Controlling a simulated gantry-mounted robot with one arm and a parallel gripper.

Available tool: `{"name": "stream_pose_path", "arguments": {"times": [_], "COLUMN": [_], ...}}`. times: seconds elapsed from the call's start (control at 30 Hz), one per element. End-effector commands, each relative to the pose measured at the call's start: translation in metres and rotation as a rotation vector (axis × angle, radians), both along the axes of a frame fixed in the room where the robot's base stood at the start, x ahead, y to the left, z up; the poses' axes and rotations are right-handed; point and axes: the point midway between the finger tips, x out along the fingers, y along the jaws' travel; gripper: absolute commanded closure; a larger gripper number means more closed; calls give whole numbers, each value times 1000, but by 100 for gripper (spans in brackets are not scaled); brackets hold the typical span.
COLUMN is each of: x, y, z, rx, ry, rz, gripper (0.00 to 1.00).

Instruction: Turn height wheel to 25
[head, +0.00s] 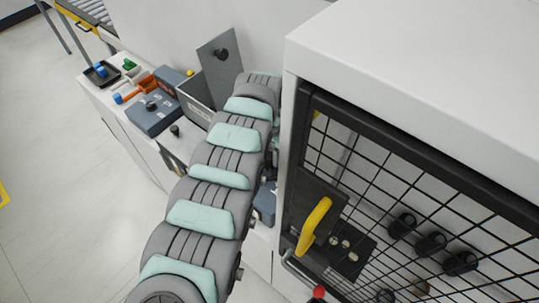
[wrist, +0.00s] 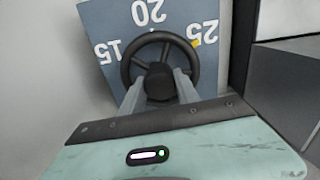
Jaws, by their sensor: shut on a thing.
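The height wheel (wrist: 193,68) is a black spoked handwheel in front of a blue-grey scale plate (wrist: 108,20) in the wrist view. White numbers 15, 20 and 25 show around it: 15 on the left, 20 at the top, 25 on the right. A yellow mark (wrist: 196,43) lies at the wheel's upper right rim, beside the 25. My gripper (wrist: 160,80) is shut on the wheel's dark hub, one grey finger on each side. In the head view my arm hides the gripper and the wheel.
A white machine cabinet with a black mesh door and yellow handle (head: 314,226) stands right of my arm. Left of the arm, a bench holds a blue-grey box (head: 152,117), a black tray (head: 102,75) and small tools. A grey panel (head: 220,68) stands behind.

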Motion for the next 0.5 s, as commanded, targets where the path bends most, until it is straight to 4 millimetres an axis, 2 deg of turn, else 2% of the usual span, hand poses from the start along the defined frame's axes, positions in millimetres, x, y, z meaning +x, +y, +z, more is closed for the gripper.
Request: {"name": "stream_pose_path", "arguments": {"times": [0.33,0.37,0.5], "x": [0,0,0], "y": [0,0,0], "z": [0,0,0], "rx": [0,0,0], "ry": [0,0,0], "rz": [-3,-3,-2], "gripper": [100,60,49]}}
